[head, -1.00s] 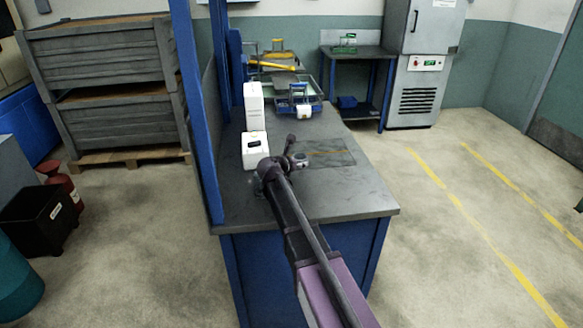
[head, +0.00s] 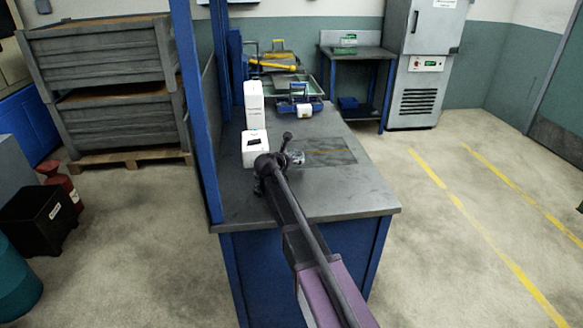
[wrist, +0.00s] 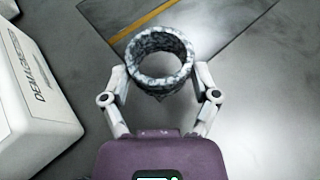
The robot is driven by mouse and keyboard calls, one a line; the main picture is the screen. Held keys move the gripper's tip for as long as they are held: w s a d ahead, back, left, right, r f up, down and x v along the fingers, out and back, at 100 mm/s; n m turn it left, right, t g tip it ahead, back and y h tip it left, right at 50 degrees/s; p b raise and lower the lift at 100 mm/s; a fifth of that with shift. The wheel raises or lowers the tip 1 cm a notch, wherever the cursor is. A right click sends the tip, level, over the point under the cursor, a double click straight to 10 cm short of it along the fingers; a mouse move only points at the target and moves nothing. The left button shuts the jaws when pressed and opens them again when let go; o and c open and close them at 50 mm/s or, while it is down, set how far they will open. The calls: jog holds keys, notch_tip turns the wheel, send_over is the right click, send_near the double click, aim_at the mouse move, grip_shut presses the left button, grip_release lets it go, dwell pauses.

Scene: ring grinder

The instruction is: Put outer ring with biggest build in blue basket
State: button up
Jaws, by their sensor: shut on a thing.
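In the wrist view a grey, mottled metal ring (wrist: 133,63) sits between the two fingers of my gripper (wrist: 160,78). The fingers are closed on its left and right sides. The ring's open centre faces the camera. In the head view my gripper (head: 292,158) is over the near part of the workbench, and the ring (head: 299,158) shows only as a small grey shape at its end. I cannot tell whether the ring touches the bench top. I cannot make out a blue basket for certain; a small blue container (head: 347,103) sits on the lower shelf of the back table.
The workbench (head: 350,195) has a dark mat (head: 330,151) on it. A white box (head: 254,149) stands close left of my gripper, with a taller white box (head: 254,103) behind. A blue-framed device (head: 298,90) stands farther back. The bench's front right is clear.

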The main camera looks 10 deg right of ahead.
jog(key=shift+f+b, duration=0.7)
jog(key=shift+f, duration=0.3)
jog(key=shift+f, duration=0.15)
jog(key=o, duration=1.1)
